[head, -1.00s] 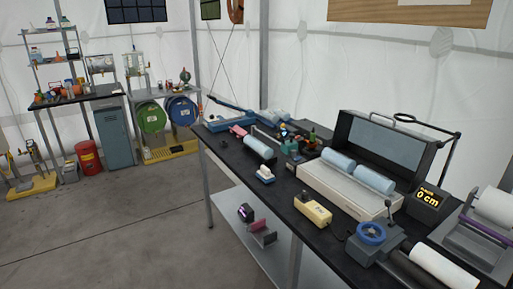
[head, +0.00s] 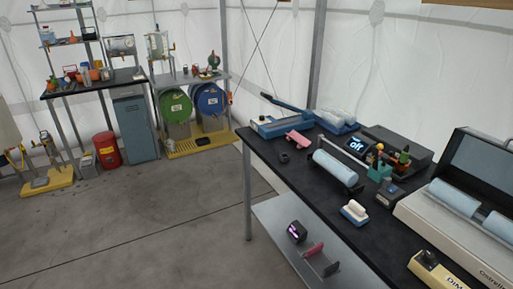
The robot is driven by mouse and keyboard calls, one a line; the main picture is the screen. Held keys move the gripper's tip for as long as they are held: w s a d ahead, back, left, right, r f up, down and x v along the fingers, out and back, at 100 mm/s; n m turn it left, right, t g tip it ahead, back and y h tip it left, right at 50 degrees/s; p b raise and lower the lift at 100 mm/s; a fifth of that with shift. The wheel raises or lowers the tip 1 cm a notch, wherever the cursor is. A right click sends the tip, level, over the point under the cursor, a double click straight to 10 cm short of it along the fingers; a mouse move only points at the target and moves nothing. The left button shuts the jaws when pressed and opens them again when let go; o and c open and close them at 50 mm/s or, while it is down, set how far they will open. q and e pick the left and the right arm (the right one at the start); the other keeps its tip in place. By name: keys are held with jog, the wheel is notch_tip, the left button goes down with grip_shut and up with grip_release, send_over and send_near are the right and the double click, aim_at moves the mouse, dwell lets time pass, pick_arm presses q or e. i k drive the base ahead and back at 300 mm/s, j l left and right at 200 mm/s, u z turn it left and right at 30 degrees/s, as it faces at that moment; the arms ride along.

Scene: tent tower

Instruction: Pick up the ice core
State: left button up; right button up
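A pale blue ice core (head: 335,168), a smooth cylinder, lies on its side on the black-topped table (head: 290,170). Dark supports show at its ends. More pale blue cylinders of the same look lie in a cream open case (head: 430,222) with a dark raised lid at the right edge, partly cut off by the frame. Neither of my grippers is in view.
Around the core on the tabletop are a small white-and-blue block (head: 354,211), a pink item (head: 298,139), a blue tray (head: 275,126), and a lit display (head: 357,146). A yellow box (head: 432,268) is near the front. The floor (head: 130,220) left of the table is clear.

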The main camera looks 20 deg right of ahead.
aim_at(344, 174)
jog(key=i+j+z, duration=0.15)
jog(key=i, duration=0.3)
jog(key=i+j+z, duration=0.15)
jog(key=i, duration=0.3)
jog(key=i+j+z, duration=0.2)
jog(key=i, duration=0.25)
